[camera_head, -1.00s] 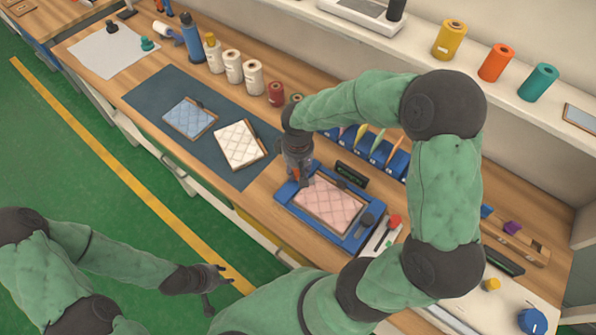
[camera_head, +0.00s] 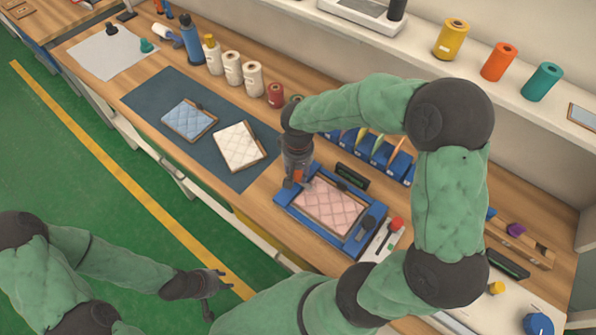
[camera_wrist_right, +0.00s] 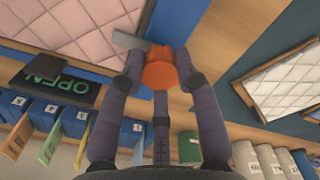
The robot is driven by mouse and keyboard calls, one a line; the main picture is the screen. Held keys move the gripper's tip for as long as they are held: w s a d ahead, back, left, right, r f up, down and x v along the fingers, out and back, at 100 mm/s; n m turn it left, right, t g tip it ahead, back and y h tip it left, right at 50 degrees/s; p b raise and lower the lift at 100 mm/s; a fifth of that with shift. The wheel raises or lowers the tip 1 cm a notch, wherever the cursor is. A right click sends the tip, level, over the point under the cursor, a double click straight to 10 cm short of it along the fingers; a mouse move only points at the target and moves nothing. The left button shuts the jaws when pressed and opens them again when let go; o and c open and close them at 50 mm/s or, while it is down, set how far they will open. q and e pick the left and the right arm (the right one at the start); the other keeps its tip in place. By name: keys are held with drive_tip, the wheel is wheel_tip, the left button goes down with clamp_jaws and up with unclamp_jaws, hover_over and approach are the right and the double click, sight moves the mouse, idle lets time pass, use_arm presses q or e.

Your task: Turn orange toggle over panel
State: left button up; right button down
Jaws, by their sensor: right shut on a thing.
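The orange toggle (camera_wrist_right: 160,70) is between the fingers of my right gripper (camera_wrist_right: 158,82) in the right wrist view, at the edge of a blue frame. A grey bar sticks out from it toward the pink panel (camera_wrist_right: 75,25). In the head view the pink quilted panel (camera_head: 328,206) lies in the blue frame (camera_head: 338,241), and my right gripper (camera_head: 298,177) is at the frame's left corner, shut on the toggle. My left gripper (camera_head: 215,283) hangs over the floor, empty, fingers apart.
A small display (camera_wrist_right: 57,86) reading OPEN stands beside the frame. Blue labelled bins (camera_wrist_right: 75,125) stand behind it. White (camera_head: 239,146) and blue (camera_head: 189,119) quilted panels lie on a dark mat (camera_head: 150,98). Spools and bottles line the back.

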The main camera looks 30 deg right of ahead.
sight(298, 173)
drive_tip(key=c, duration=0.9)
unclamp_jaws()
drive_tip(key=shift+r, duration=0.1)
wheel_tip(298, 173, up, 12)
